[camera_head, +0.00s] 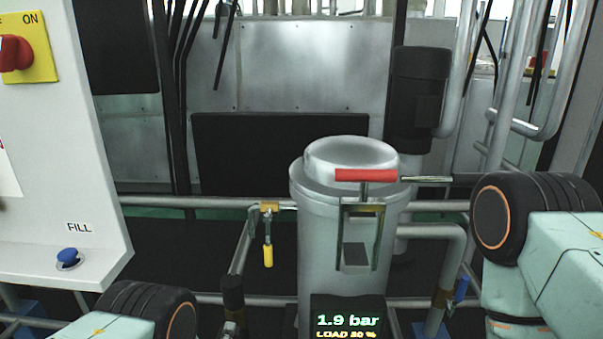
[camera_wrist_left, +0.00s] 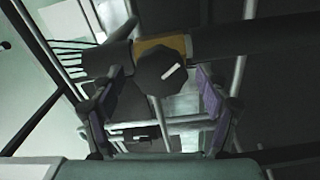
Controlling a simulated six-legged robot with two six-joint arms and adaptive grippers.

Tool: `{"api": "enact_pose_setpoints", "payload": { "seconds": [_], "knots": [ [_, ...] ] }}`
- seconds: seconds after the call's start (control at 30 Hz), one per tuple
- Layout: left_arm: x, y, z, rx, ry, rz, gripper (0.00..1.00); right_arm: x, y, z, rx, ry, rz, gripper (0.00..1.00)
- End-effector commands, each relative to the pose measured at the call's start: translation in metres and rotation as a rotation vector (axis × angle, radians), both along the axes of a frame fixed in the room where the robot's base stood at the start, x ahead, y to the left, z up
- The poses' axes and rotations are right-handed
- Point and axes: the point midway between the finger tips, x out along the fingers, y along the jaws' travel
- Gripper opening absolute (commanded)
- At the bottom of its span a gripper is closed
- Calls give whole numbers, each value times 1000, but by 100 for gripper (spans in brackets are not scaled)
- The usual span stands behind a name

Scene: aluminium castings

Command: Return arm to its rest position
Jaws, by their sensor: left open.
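My left gripper (camera_wrist_left: 160,97) shows in the left wrist view with its two fingers spread apart and nothing held. A dark many-sided knob (camera_wrist_left: 152,78) with a white bar mark appears in the gap between the fingers; whether it touches them cannot be told. A brown-yellow band (camera_wrist_left: 163,44) on a dark pipe lies behind it. Neither gripper shows in the head view.
A grey canister (camera_head: 318,240) with a red-handled lever (camera_head: 365,175) stands at centre, above a display (camera_head: 347,325) reading 1.9 bar. A yellow-handled valve (camera_head: 268,250) is left of it. A white panel (camera_head: 95,190) with a blue FILL button (camera_head: 68,257) stands at left. Pipes cross the area.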

Motion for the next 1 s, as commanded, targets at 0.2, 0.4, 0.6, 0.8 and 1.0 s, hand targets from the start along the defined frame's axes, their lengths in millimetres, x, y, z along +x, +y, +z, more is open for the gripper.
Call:
{"api": "enact_pose_setpoints", "payload": {
  "seconds": [0.2, 0.4, 0.6, 0.8, 1.0],
  "knots": [
    [-39, 1, -2, 1, 6, 0, 75, 0, 0, 0, 0, 0, 0, 0],
    [-54, 2, 1, 0, -5, 0, 75, 0, 0, 0, 0, 0, 0, 0],
    [-19, 1, 0, 1, -3, 1, 75, 0, 0, 0, 0, 0, 0, 0],
    [16, -1, 1, 0, -3, 0, 75, 0, 0, 0, 0, 0, 0, 0],
    [13, -1, -2, 171, -4, -1, 75, 0, 0, -9, 0, 0, 0, 0]
  ]
}}
